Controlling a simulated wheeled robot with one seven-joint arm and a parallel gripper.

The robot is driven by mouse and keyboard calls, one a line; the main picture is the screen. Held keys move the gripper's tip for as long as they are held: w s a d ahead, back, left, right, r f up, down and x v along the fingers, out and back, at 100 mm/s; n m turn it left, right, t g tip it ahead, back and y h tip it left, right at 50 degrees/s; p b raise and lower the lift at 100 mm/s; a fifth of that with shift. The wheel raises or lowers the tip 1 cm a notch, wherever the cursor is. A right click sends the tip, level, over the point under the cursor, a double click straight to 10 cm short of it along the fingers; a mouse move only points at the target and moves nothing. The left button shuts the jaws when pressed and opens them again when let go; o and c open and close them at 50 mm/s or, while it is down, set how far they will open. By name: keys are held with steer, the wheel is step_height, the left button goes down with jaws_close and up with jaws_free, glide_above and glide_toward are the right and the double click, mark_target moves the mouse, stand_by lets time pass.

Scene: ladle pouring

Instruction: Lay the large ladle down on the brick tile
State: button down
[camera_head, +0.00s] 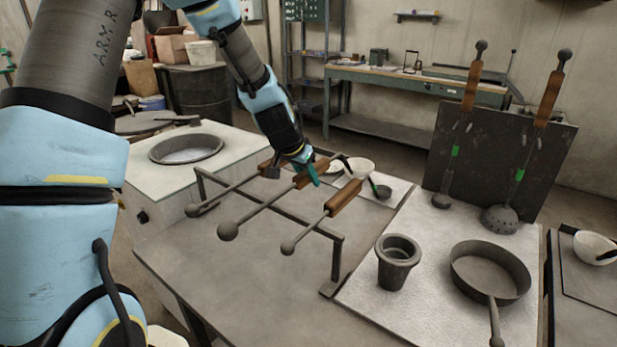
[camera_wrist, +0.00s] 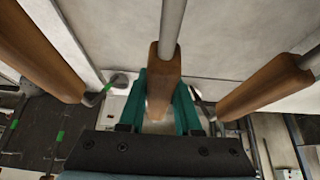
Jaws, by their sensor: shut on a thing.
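Three round-ended tools with wooden handles lie across a dark metal rack (camera_head: 336,262) in the head view. The middle one has the biggest round end (camera_head: 228,231), and I take it as the large ladle (camera_head: 262,209). My gripper (camera_head: 309,172) is at its wooden handle. In the wrist view the teal fingers of my gripper (camera_wrist: 161,100) close on both sides of this handle (camera_wrist: 165,70). The ladle seems to lie at the rack bar; I cannot tell if it is lifted. I cannot surely pick out the brick tile.
The other two tools (camera_head: 233,188) (camera_head: 315,227) lie close on either side. A pale slab (camera_head: 363,302) at right bears a pot (camera_head: 397,263) and a frying pan (camera_head: 489,273). Two long tools lean on a dark board (camera_head: 432,165). A round basin (camera_head: 186,149) is at left.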

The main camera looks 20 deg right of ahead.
steer(key=shift+f, duration=0.1)
steer(key=c, duration=0.6)
jaws_free()
steer(key=shift+o, duration=0.4)
steer(key=shift+f, duration=0.15)
steer(key=b+v, duration=0.3)
steer(key=v, duration=0.8)
step_height(320, 180, up, 7)
steer(key=p, duration=0.4)
steer(key=shift+p, duration=0.35)
